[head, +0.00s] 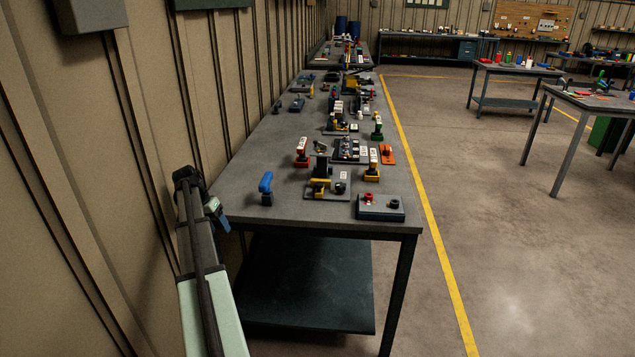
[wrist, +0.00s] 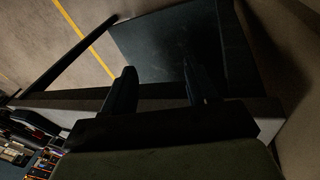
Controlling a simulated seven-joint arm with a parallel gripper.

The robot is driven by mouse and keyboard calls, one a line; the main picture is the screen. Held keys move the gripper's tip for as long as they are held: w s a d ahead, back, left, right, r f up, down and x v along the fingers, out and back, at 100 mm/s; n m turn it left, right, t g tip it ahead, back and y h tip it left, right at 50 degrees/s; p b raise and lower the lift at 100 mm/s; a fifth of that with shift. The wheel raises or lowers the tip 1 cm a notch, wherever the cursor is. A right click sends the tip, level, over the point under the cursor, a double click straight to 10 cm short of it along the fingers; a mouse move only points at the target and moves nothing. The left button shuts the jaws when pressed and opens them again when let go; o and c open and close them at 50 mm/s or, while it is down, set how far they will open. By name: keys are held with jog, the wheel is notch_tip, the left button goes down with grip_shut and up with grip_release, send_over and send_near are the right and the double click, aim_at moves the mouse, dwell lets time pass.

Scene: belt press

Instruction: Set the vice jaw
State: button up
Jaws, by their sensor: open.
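My gripper (head: 222,222) is at the near left corner of the long workbench, beside its left edge. In the wrist view its two dark fingers (wrist: 160,80) stand well apart with nothing between them. A small black and yellow fixture (head: 321,184) on a grey plate stands near the bench's front end, right of my gripper and apart from it. It may be the vice, but its jaw is too small to make out. A blue upright handle (head: 266,186) stands between my gripper and that fixture.
The workbench (head: 242,205) carries several fixtures, including a red-handled one (head: 302,150) and a control box (head: 380,208) with a red button. A dark lower shelf (head: 305,285) also shows in the wrist view (wrist: 165,45). A ribbed wall (head: 150,110) is close on the left. The bench's front left top is clear.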

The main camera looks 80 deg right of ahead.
jog(key=w+d+r+n+t, duration=0.1)
jog(key=w+d+r, duration=0.4)
jog(key=r, duration=0.2)
notch_tip(320, 180, up, 14)
jog(key=f+m+h, duration=0.1)
jog(key=m+h, duration=0.1)
jog(key=m, duration=0.6)
send_over(319, 184)
jog(key=w+a, duration=0.4)
jog(key=shift+g, duration=0.4)
jog(key=x, duration=1.3)
jog(key=shift+d+r, duration=0.1)
jog(key=shift+d, duration=0.05)
jog(key=shift+c, duration=0.2)
grip_shut()
